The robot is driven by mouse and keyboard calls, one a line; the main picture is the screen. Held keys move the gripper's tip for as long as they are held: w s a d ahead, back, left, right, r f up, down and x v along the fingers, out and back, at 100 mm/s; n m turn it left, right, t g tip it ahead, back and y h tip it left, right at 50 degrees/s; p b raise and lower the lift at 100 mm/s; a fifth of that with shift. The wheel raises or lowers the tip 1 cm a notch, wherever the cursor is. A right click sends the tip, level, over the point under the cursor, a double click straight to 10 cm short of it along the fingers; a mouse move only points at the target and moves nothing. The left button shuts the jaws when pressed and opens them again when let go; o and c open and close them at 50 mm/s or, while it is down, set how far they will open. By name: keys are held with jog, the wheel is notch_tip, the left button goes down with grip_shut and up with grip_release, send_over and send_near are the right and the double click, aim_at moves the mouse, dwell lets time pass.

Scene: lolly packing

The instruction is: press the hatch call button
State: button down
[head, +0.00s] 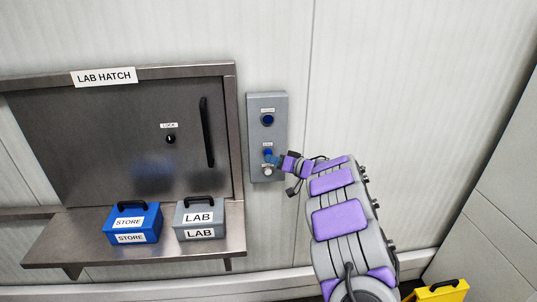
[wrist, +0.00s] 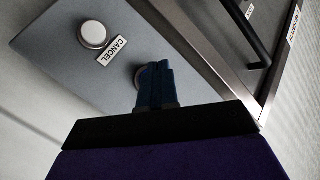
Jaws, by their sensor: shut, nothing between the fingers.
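A grey button panel (head: 279,108) is on the wall right of the lab hatch; it also shows in the wrist view (wrist: 60,60). At its top is a round dark blue button (head: 268,119) with a label too small to read. My gripper (head: 271,157) is shut and empty, its blue fingertips at the lower part of the panel. In the wrist view the shut fingers (wrist: 154,72) lie over a round button (wrist: 138,76), mostly hidden behind them. I cannot tell whether they touch it or which button is the call button. A pale button (wrist: 94,35) labelled CANCEL is beside them.
The closed lab hatch (head: 90,130) has a lock and a dark handle (head: 207,132). On its shelf (head: 80,246) stand a blue STORE box (head: 151,230) and a grey LAB box (head: 185,221). A yellow box (head: 440,292) is low at right. The wall right of the panel is clear.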

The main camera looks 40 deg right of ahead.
jog(key=shift+w+d+r+p, duration=0.15)
jog(key=shift+w+r+p, duration=0.15)
jog(key=shift+p, duration=0.75)
jog(key=shift+f, duration=0.2)
jog(key=shift+w+d+p, duration=0.3)
jog(key=shift+w+p, duration=0.15)
jog(key=shift+p, duration=0.55)
dwell(0.7)
jog(key=shift+s+a+p, duration=0.3)
jog(key=shift+s+a, duration=0.2)
jog(key=shift+s, duration=0.3)
jog(key=shift+s+a+p, duration=0.15)
jog(key=shift+s+a, duration=0.3)
jog(key=shift+s, duration=0.25)
jog(key=shift+s+a+p, duration=0.15)
jog(key=shift+s+a, duration=0.3)
jog(key=shift+s, duration=0.25)
jog(key=shift+s+a+p, duration=0.15)
jog(key=shift+s+a, duration=0.3)
jog(key=shift+s, duration=0.25)
